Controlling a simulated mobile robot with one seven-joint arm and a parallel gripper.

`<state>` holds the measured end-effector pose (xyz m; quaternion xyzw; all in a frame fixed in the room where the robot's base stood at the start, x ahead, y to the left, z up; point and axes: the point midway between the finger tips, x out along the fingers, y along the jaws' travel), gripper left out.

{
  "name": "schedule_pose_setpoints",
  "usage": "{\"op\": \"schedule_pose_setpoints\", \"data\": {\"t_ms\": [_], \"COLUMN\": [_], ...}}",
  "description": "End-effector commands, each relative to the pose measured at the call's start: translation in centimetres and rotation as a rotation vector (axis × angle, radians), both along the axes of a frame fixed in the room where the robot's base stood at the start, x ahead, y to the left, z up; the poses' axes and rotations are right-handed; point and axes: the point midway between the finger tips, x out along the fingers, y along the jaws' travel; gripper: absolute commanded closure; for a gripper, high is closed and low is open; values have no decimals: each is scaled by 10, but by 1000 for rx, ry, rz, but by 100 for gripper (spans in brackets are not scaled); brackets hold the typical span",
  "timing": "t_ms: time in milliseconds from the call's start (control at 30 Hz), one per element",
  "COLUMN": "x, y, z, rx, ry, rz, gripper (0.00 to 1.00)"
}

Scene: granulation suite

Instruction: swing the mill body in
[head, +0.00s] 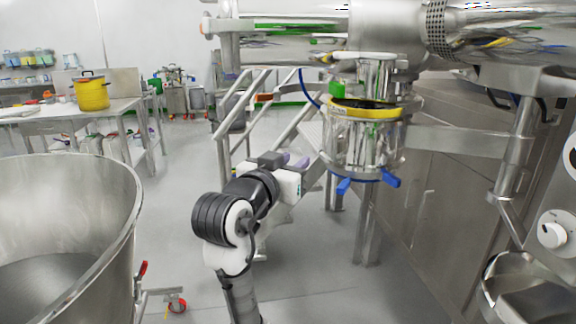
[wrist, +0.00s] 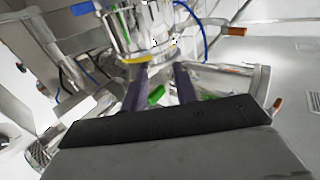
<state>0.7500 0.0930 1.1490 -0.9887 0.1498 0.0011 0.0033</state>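The mill body (head: 362,145) is a steel cylinder with a yellow ring (head: 366,110) round its top and blue levers (head: 345,186) at its bottom. It stands upright below the big steel housing at the right. A dark opening shows inside the ring. My gripper (head: 297,161) is left of the mill body and a little low, apparently apart from it. In the wrist view, the two dark fingers of my gripper (wrist: 160,80) are spread, with nothing held between them. Steel cylinder parts (wrist: 145,30) show beyond the fingertips. I cannot tell the exact gap to them.
A large steel bowl (head: 60,230) on a red-wheeled frame fills the lower left. Steps with rails (head: 285,125) stand behind my arm. Steel cabinets (head: 440,190) line the right. A table with a yellow pot (head: 91,92) is at the back left. The middle floor is clear.

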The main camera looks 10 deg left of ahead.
Motion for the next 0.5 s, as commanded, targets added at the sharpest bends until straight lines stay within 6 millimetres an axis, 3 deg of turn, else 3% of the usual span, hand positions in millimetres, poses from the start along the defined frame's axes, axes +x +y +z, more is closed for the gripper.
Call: {"op": "schedule_pose_setpoints", "data": {"t_ms": [200,500], "x": [-12,-14], "y": [4,4], "z": [0,0], "rx": [0,0], "ry": [0,1], "rz": [2,1], "gripper": [71,71]}}
